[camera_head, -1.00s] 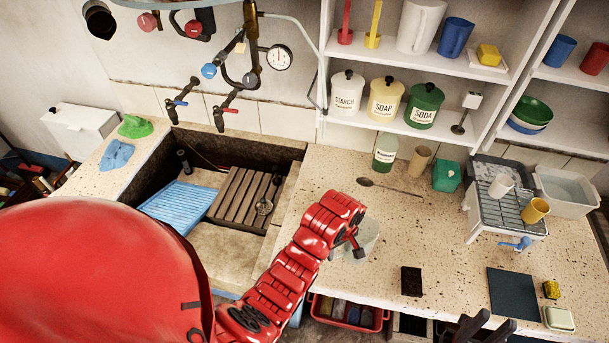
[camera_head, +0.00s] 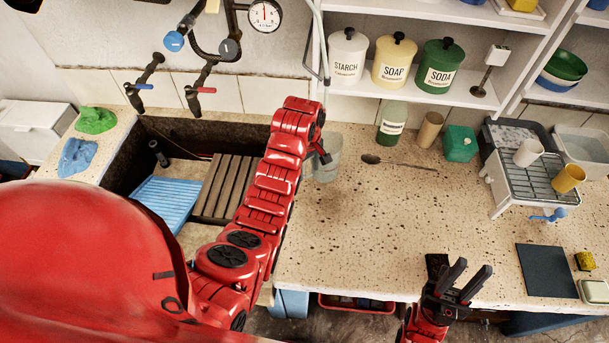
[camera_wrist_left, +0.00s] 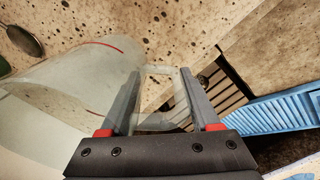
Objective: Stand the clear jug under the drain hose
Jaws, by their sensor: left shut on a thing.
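The clear jug (camera_head: 328,160) is see-through and looks upright, over the counter's left part beside the sink. My left gripper (camera_head: 322,153) is at its left side, partly hidden by my arm. In the left wrist view the jug (camera_wrist_left: 60,92) fills the left, and the fingers of my left gripper (camera_wrist_left: 160,75) are shut on its handle. I cannot tell whether its base touches the counter. A thin pale hose (camera_head: 318,40), possibly the drain hose, hangs by the shelf's left edge, above and behind the jug. My right gripper (camera_head: 472,268) is open and empty at the counter's front.
The stone sink (camera_head: 140,170) holds a blue washboard (camera_head: 166,205) and a slatted wooden rack (camera_head: 226,180). A green bottle (camera_head: 391,125), tan cup (camera_head: 430,129) and spoon (camera_head: 400,162) are right of the jug. The counter's middle (camera_head: 400,215) is clear.

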